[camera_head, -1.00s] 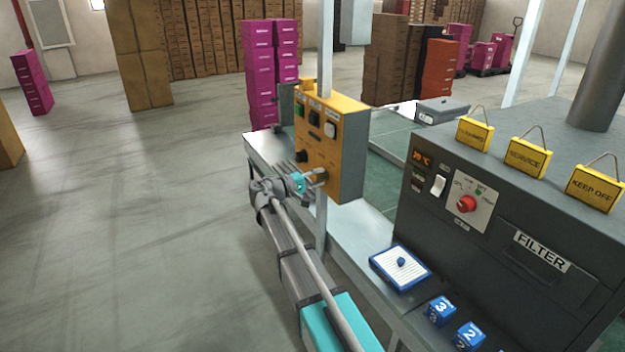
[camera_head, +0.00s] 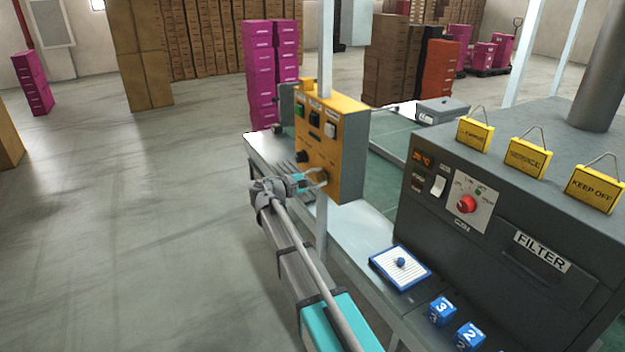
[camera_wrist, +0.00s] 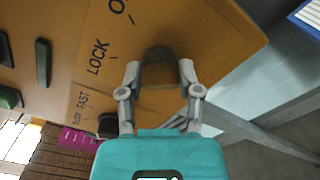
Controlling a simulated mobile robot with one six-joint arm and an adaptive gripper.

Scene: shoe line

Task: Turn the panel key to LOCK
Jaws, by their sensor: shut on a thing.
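The orange control panel (camera_head: 345,150) stands on a post at the line's edge. In the wrist view its face (camera_wrist: 215,30) carries the word LOCK and part of another word starting with O, each beside a tick mark. The dark key (camera_wrist: 160,55) sits between my fingertips, right of LOCK. My gripper (camera_wrist: 160,74) is shut on the key, one grey finger on each side. In the head view my gripper (camera_head: 318,179) is at the panel's lower right, and its fingers hide most of the key. I cannot tell which mark the key points to.
Above the key, the panel has a green button (camera_head: 299,109), a white switch (camera_head: 330,130) and a black knob (camera_head: 303,156). A grey filter machine (camera_head: 500,215) with yellow signs stands to the right. A blue-edged pad (camera_head: 383,262) lies on the bench.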

